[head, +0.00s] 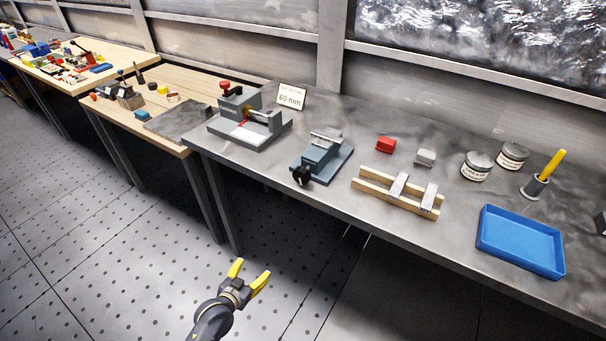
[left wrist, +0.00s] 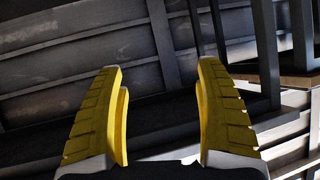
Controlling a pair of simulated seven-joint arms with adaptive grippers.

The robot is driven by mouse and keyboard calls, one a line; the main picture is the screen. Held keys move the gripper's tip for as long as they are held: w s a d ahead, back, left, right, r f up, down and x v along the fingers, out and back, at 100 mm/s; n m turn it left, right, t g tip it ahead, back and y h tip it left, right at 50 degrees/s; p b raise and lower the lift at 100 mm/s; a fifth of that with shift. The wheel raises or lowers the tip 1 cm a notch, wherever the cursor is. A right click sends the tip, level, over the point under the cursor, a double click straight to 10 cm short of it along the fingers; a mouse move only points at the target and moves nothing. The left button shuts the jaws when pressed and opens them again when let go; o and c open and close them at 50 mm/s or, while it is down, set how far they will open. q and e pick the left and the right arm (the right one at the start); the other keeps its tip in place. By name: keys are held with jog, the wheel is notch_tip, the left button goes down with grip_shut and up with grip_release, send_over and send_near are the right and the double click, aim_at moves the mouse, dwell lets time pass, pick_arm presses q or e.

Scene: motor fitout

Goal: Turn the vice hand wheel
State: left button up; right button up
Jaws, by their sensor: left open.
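The vice (head: 322,156) is blue-grey and sits near the front edge of the grey bench in the head view. Its black hand wheel (head: 301,176) faces the front edge. My left gripper (head: 254,277) has yellow fingers, spread apart and empty. It is in front of the bench, over the floor, well apart from the vice and below it in the picture. The left wrist view shows the two yellow fingers (left wrist: 161,115) apart with nothing between them; the vice does not show there. My right gripper is not in view.
A grey fixture with a red knob (head: 245,118) and a "60 mm" sign (head: 291,97) stand left of the vice. Right of it are wooden rails with metal blocks (head: 398,188), red (head: 386,145) and grey (head: 425,157) blocks, tins (head: 476,167) and a blue tray (head: 520,243).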

pick_arm(q)
jog(key=w+d+r+m+t+h, duration=0.1)
jog(key=w+d+r+h, duration=0.15)
jog(key=r, duration=0.75)
jog(key=w+d+r+m+t+h, duration=0.1)
jog(key=d+r+t, duration=0.15)
jog(key=r, duration=0.65)
jog(key=m+h, duration=0.2)
jog(key=m, duration=0.1)
send_near(300, 177)
jog(key=x, duration=1.1)
jog(key=shift+w+d+f, duration=0.1)
jog(key=shift+w+d, duration=0.1)
jog(key=shift+w, duration=0.15)
jog(key=c, duration=1.3)
